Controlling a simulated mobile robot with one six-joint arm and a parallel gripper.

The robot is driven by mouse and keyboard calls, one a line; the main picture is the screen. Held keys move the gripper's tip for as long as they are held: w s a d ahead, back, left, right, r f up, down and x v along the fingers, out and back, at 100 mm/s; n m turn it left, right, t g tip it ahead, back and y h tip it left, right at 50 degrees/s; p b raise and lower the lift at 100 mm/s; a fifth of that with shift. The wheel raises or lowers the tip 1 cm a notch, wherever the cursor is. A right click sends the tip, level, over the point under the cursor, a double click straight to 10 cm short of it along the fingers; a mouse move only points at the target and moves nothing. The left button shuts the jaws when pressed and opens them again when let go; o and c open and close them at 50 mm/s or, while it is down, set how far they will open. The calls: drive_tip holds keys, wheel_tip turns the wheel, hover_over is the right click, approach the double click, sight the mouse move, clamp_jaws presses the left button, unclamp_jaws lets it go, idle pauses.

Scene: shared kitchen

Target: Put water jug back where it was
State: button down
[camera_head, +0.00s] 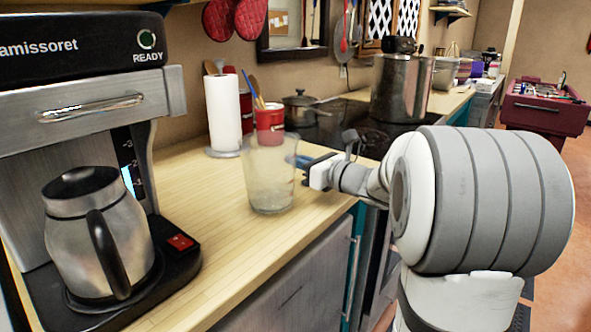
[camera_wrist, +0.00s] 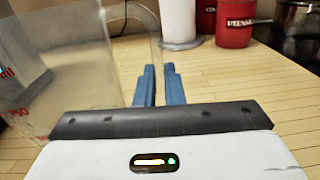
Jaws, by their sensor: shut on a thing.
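The water jug (camera_head: 270,178) is a clear, see-through vessel, upright at the counter's front edge in the head view. It fills the left of the wrist view (camera_wrist: 75,60), with red markings low on its side. My gripper (camera_head: 298,160) reaches it from the right. In the wrist view, its blue fingers (camera_wrist: 159,85) are close together at the jug's right side, shut on what looks like its clear handle. The jug's base is at or just above the wood; I cannot tell whether it touches.
A coffee maker (camera_head: 165,90) with a steel carafe (camera_head: 75,235) stands at left. Behind the jug are a paper towel roll (camera_head: 223,112) and a red canister (camera_head: 270,125). A stove with a large pot (camera_head: 402,88) is beyond. Bare wooden counter (camera_head: 205,195) lies between coffee maker and jug.

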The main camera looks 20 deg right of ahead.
drive_tip(key=shift+f, duration=0.4)
drive_tip(key=shift+f, duration=0.1)
drive_tip(key=c, duration=1.5)
unclamp_jaws()
drive_tip(key=shift+c, duration=0.2)
drive_tip(key=shift+r, duration=0.2)
drive_tip(key=p+v, duration=0.1)
drive_tip(key=v, duration=1.1)
drive_tip(key=shift+f, duration=0.1)
